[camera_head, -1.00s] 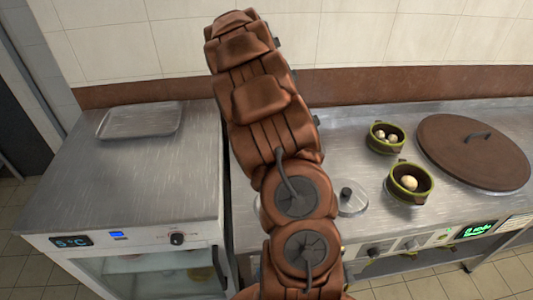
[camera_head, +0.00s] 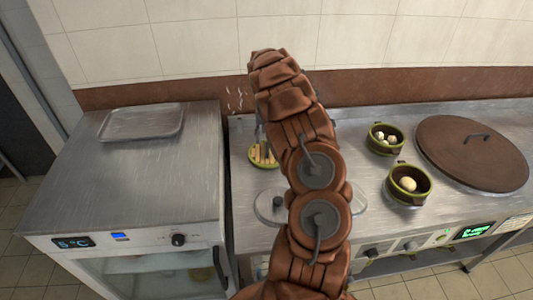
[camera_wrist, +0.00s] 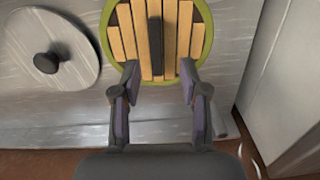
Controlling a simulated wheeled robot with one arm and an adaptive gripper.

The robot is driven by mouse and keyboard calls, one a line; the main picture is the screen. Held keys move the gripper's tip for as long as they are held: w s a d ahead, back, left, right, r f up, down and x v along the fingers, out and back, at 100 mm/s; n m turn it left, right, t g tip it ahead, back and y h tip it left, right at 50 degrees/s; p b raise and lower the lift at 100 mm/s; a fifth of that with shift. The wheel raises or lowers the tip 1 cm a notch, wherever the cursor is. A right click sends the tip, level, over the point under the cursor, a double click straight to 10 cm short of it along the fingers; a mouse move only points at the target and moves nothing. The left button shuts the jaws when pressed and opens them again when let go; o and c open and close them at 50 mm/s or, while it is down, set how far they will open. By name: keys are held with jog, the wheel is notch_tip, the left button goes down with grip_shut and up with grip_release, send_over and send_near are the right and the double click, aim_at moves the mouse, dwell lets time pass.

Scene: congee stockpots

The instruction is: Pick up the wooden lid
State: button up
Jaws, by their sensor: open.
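The wooden lid (camera_wrist: 127,38) is round, with pale wooden slats, a green rim and a dark bar handle, at the top of the wrist view. In the head view the lid (camera_head: 262,154) lies on the steel counter, partly covered by my arm. My gripper (camera_wrist: 158,80) is open and empty, with its two fingers apart beside the lid's near edge in the picture. The handle lies between the lines of the fingers but beyond their tips. In the head view my arm hides the gripper.
A round metal lid with a dark knob (camera_wrist: 55,50) lies beside the wooden lid. Two green-rimmed pots (camera_head: 385,138) (camera_head: 409,184) and a large brown lid (camera_head: 472,152) stand to the right. A metal tray (camera_head: 141,122) is on the left cabinet. A wall runs behind.

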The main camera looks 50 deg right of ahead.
aim_at(267, 147)
jog(key=f, duration=0.1)
jog(key=f+p, duration=0.1)
jog(key=f, duration=0.1)
jog(key=shift+s+d, duration=0.1)
jog(key=shift+s, duration=0.15)
jog(key=shift+w+f, duration=0.1)
jog(key=shift+f, duration=0.6)
grip_shut()
